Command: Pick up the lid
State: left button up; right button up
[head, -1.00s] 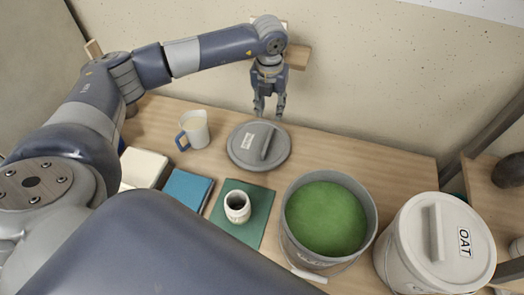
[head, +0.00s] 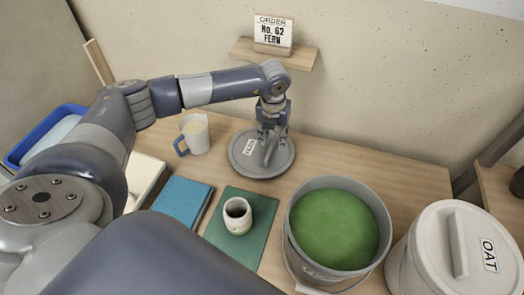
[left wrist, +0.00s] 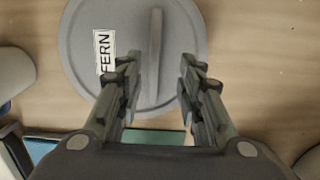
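The grey round lid (head: 248,163) lies flat on the table with a bar handle on top and a label. In the left wrist view the lid (left wrist: 82,58) reads FERN, and its handle (left wrist: 154,55) runs up and down the picture. My left gripper (head: 271,138) points down over the lid's handle. In the left wrist view the gripper (left wrist: 160,82) is open, its fingers on either side of the handle with gaps visible. My right gripper is not in view.
An open bucket of green glaze (head: 290,235) stands front right, beside a lidded OAT bucket (head: 425,255). A small jar (head: 237,216) stands on a green mat (head: 260,240). A blue-handled jug (head: 196,134) stands left of the lid. An order card (head: 273,33) reads No. 62 FERN.

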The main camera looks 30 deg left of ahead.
aim_at(271, 147)
pick_arm(q)
jog(key=shift+w+a+f, duration=0.1)
jog(key=shift+a+f, duration=0.1)
jog(key=shift+f, duration=1.05)
jog(key=shift+w+a+f, duration=0.1)
jog(key=shift+a+f, duration=0.1)
jog(key=shift+f, duration=1.05)
jog(key=shift+f, duration=0.1)
jog(key=shift+c, duration=0.3)
grip_shut()
